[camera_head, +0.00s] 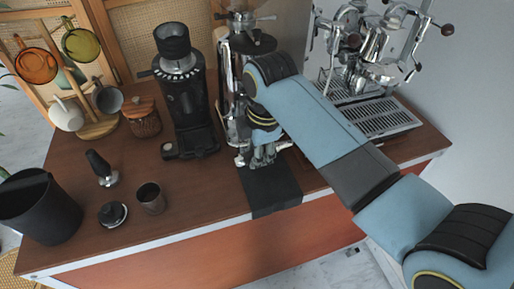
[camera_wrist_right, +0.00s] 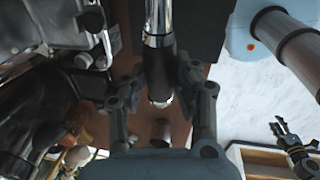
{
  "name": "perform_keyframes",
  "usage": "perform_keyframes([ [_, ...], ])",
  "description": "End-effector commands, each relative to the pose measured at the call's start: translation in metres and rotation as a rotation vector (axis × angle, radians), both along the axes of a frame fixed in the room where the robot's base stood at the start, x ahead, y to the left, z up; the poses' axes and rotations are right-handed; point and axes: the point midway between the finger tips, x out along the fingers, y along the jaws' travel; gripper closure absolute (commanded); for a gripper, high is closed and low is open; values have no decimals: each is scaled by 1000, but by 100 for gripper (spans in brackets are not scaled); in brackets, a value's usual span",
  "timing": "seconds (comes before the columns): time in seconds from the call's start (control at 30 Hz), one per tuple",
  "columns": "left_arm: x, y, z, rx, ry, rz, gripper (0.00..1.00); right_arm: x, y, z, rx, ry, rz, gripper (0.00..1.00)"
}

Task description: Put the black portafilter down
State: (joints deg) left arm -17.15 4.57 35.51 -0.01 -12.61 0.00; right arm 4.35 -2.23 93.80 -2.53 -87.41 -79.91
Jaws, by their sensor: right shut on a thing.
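My right gripper (camera_head: 262,158) is low beside the coffee machine, above or at the back of a black mat (camera_head: 273,198) on the wooden cart. In the right wrist view, its fingers (camera_wrist_right: 160,92) are on both sides of the black portafilter's handle (camera_wrist_right: 158,68), which has a silver collar and a silver end. The gripper is shut on this handle. The portafilter is hard to make out in the head view, behind my arm and gripper. My left gripper (camera_wrist_right: 280,128) appears small at the right of the wrist view, empty with its fingers apart.
A black grinder (camera_head: 184,105) stands left of the mat. A metal cup (camera_head: 151,198), a tamper (camera_head: 101,167) and a black bin (camera_head: 40,207) are left.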

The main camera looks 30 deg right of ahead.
Motion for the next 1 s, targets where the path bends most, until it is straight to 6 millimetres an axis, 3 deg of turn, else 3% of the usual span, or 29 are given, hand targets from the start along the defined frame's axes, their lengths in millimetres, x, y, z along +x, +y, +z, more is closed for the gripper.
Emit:
perform_keyframes([
  [0.23, -1, 0, 0, 0, 1, 0, 60, 1, 0, -3, 0, -2, 0, 100],
  [0.27, -1, 0, 0, 0, 1, 0, 60, 0, 0, -4, 0, 0, 0, 68],
  [0.4, -1, 0, 0, 0, 1, 0, 60, 0, 0, -4, 0, 0, 0, 50],
  [0.77, -1, 0, 0, 0, 1, 0, 60, 0, 0, 2, 0, -2, 0, 49],
  [1.0, -1, 0, -7, 0, 1, 0, 60, -6, 1, 46, 1, -6, -1, 49],
])
